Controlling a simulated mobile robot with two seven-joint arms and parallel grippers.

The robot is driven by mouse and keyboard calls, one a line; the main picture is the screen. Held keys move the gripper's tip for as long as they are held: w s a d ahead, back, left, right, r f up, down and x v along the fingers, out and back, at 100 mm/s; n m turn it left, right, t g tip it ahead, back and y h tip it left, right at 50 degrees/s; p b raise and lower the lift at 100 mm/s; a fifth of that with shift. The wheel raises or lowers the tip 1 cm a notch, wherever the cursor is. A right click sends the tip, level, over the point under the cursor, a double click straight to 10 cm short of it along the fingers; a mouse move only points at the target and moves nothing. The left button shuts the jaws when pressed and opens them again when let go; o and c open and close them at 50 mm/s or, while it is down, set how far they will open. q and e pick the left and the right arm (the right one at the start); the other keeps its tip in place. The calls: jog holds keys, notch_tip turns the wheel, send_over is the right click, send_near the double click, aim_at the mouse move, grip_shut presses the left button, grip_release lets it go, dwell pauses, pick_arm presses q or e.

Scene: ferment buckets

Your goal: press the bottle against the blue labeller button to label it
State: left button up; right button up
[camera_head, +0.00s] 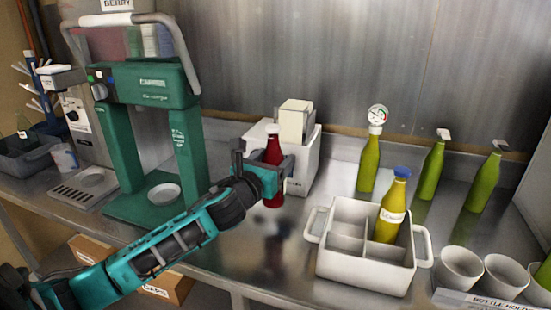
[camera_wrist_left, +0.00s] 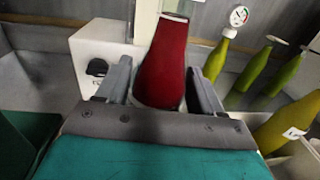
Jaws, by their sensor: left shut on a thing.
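My left gripper (camera_head: 268,176) is shut on a dark red bottle (camera_head: 273,150), which stands about upright between its fingers. In the left wrist view the red bottle (camera_wrist_left: 165,65) sits between the two grey fingers (camera_wrist_left: 158,88). The labeller (camera_head: 302,160) is a white box with a cream block on top, just behind and to the right of the bottle. It also shows in the left wrist view (camera_wrist_left: 92,45), with a dark part on its face. I cannot tell whether bottle and labeller touch. No blue button is visible. My right gripper is not in view.
A white divided crate (camera_head: 365,270) holds a yellow-green bottle with a blue cap (camera_head: 392,210). Several green bottles (camera_head: 369,165) stand behind it. White cups (camera_head: 460,268) are at the right front. A green machine (camera_head: 150,85) stands left. The steel counter (camera_head: 262,255) before the labeller is clear.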

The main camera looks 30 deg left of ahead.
pick_arm(q)
jog(key=shift+s+d+r, duration=0.25)
jog(key=shift+s+r, duration=0.2)
jog(key=shift+s, duration=0.6)
jog(key=shift+s+d+r, duration=0.25)
jog(key=shift+s+r, duration=0.2)
jog(key=shift+s, duration=0.6)
jog(key=shift+s+d+r, duration=0.25)
jog(key=shift+s+r, duration=0.2)
jog(key=shift+s, duration=0.6)
jog(key=shift+w, duration=0.1)
